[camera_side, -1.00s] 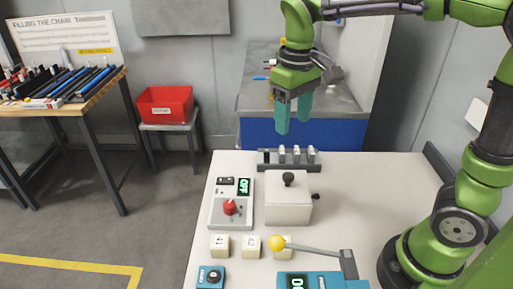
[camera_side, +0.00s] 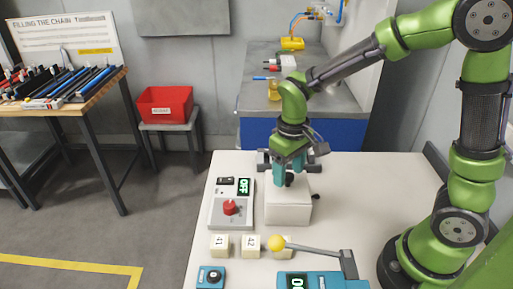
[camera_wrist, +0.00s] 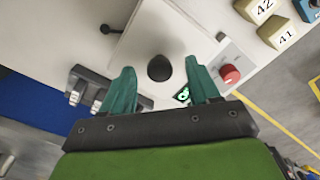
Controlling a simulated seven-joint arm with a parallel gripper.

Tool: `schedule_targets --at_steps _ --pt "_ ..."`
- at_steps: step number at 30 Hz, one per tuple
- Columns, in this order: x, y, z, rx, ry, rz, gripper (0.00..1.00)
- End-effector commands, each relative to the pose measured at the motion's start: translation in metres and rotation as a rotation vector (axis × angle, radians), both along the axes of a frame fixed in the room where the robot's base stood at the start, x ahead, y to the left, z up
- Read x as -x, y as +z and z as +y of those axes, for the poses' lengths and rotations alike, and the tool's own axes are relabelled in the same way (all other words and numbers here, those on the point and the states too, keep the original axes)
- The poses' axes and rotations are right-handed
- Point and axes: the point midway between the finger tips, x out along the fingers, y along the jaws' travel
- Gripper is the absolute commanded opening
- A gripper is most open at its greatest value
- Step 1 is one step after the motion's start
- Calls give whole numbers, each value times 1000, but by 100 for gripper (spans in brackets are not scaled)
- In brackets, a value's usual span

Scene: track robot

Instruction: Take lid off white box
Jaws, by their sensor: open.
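The white box (camera_side: 288,208) stands on the white table, its lid (camera_wrist: 172,35) on top with a dark round knob (camera_wrist: 159,68). The knob also shows in the side view (camera_side: 290,179), partly behind a finger. My gripper (camera_side: 284,182) points down over the lid with its teal fingers open. In the wrist view the two fingertips (camera_wrist: 160,65) stand apart on either side of the knob, and I see no contact with it. A small dark knob (camera_side: 316,196) sticks out of the box's right side.
A panel with a red dial (camera_side: 229,208) and a green "OFF" display stands left of the box. Numbered blocks (camera_side: 251,244) and a lever with a yellow ball (camera_side: 277,243) are in front. A dark rack (camera_wrist: 92,92) is close behind.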

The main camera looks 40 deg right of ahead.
Motion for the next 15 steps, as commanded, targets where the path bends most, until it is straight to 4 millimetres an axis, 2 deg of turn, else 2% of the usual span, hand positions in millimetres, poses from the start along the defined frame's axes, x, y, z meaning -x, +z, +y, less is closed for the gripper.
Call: schedule_targets --at_steps 8,15 --pt "0 -4 0 0 0 0 59" --pt "0 -3 0 0 0 0 23"
